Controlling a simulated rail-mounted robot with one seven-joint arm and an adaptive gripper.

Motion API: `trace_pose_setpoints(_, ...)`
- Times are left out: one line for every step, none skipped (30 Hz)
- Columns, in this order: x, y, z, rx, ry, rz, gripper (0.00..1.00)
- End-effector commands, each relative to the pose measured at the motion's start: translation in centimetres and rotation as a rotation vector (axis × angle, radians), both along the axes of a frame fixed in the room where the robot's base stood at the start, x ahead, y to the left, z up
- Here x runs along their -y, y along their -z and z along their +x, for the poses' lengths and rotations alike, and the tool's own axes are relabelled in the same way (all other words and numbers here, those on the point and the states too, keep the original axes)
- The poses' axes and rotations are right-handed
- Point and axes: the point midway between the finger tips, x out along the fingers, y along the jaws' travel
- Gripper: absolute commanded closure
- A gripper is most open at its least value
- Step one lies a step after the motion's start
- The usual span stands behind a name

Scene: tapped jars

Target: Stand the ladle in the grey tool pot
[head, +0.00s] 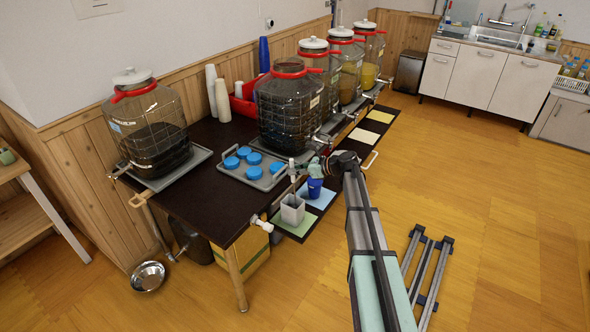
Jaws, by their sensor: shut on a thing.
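The grey tool pot (292,210) is a small square open-topped container on a green mat at the table's front side. My gripper (297,169) is above and slightly behind the pot in the picture, reached in from the right. It is shut on a thin upright thing, which I take to be the ladle (294,187). The ladle's lower part runs down to the pot's opening. Whether its end is inside the pot or behind its rim is too small to tell.
A blue cup (315,187) stands close right of the pot. A tray with blue lids (264,184) lies to the left. A steel bowl (148,276) is low at left.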

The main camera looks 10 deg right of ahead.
Motion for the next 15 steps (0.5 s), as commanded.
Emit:
trace_pose_setpoints(0.0,0.2,0.0,0.000,0.000,0.000,1.00)
trace_pose_setpoints(0.0,0.3,0.0,0.000,0.000,0.000,1.00)
trace_pose_setpoints(0.0,0.4,0.0,0.000,0.000,0.000,1.00)
trace_pose_setpoints(0.0,0.4,0.0,0.000,0.000,0.000,1.00)
trace_pose_setpoints(0.0,0.5,0.0,0.000,0.000,0.000,1.00)
trace_pose_setpoints(0.0,0.6,0.0,0.000,0.000,0.000,1.00)
trace_pose_setpoints(0.0,0.7,0.0,0.000,0.000,0.000,1.00)
trace_pose_setpoints(0.0,0.8,0.0,0.001,0.000,0.000,1.00)
trace_pose_setpoints(0.0,0.9,0.0,0.001,0.000,0.000,1.00)
trace_pose_setpoints(0.0,1.0,0.0,0.001,0.000,0.000,1.00)
trace_pose_setpoints(0.0,1.0,0.0,0.001,0.000,0.000,1.00)
trace_pose_setpoints(0.0,1.2,0.0,0.001,0.000,0.000,1.00)
trace_pose_setpoints(0.0,1.2,0.0,0.001,0.000,0.000,1.00)
trace_pose_setpoints(0.0,1.3,0.0,0.001,0.000,0.000,1.00)
trace_pose_setpoints(0.0,1.4,0.0,0.001,0.000,0.000,1.00)
